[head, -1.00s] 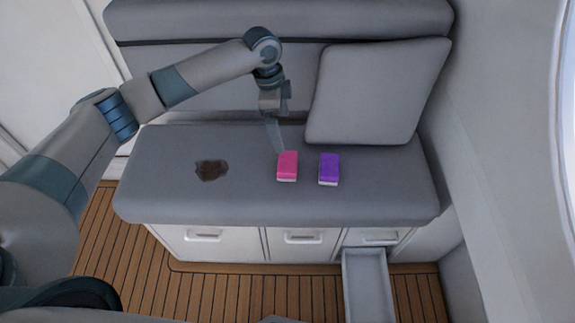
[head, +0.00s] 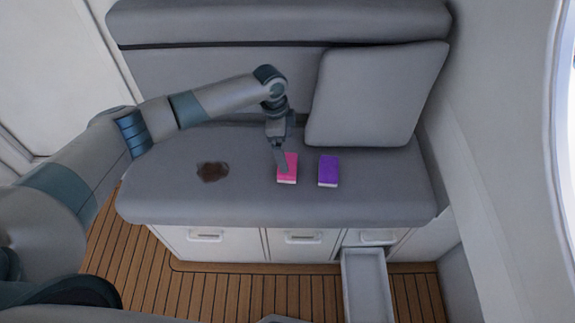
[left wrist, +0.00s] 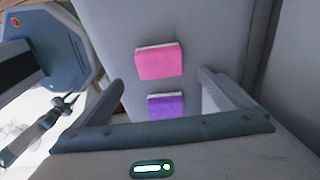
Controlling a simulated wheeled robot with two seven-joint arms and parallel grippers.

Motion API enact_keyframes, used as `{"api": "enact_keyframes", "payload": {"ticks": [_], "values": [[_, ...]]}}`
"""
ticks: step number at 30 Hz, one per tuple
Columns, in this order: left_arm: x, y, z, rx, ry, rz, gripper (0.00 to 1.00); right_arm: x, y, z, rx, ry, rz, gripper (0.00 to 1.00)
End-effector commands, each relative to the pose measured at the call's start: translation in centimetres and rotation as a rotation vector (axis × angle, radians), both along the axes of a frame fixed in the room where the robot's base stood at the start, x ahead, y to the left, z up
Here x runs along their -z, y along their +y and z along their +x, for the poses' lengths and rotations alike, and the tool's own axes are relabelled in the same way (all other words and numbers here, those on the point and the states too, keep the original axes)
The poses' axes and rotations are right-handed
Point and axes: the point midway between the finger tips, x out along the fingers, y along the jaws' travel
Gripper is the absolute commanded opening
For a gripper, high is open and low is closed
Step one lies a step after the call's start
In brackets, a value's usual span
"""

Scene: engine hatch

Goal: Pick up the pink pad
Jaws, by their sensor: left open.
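The pink pad (head: 288,175), with a white underside, lies on the grey seat cushion (head: 240,207). My left gripper (head: 282,166) is above it, and its finger covers part of the pad in the head view. In the left wrist view the pink pad (left wrist: 159,63) lies beyond the open fingers of my left gripper (left wrist: 160,92), apart from them. Nothing is between the fingers that I can see as held.
A purple pad (head: 329,170) lies just right of the pink one; it also shows in the left wrist view (left wrist: 165,106). A brown stain (head: 212,172) is on the seat to the left. A grey pillow (head: 375,95) leans behind. A drawer (head: 368,285) stands open below.

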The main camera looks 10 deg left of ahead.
Motion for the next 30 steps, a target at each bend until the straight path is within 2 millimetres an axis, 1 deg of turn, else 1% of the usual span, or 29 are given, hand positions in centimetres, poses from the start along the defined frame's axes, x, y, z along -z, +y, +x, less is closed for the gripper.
{"api": "enact_keyframes", "payload": {"ticks": [3,6,11,18,23,26,30], "values": [[1.8,-0.3,0.0,-0.001,0.001,0.002,0.97,-0.2,-0.8,-2.0,0.004,0.044,-0.013,0.31],[3.0,-0.5,0.0,0.000,0.001,0.001,0.97,-0.3,-1.3,-3.0,0.007,0.065,-0.021,0.31],[3.8,-0.6,0.1,0.000,-0.001,0.000,0.97,-0.3,-1.6,-2.8,0.007,0.063,-0.023,0.31],[3.9,-0.6,0.1,0.000,-0.001,0.000,0.97,-0.4,-1.6,-2.2,0.005,0.053,-0.022,0.31],[4.2,-0.6,0.1,-0.001,0.000,0.001,0.97,-0.6,-1.5,-2.2,0.003,0.052,-0.021,0.31],[4.8,-0.5,0.0,0.000,0.001,0.001,0.97,-1.0,-1.4,-2.2,0.002,0.052,-0.021,0.31],[6.4,-0.5,0.0,-0.001,0.002,0.002,0.97,-1.8,-1.3,-2.2,0.002,0.052,-0.020,0.31]]}}
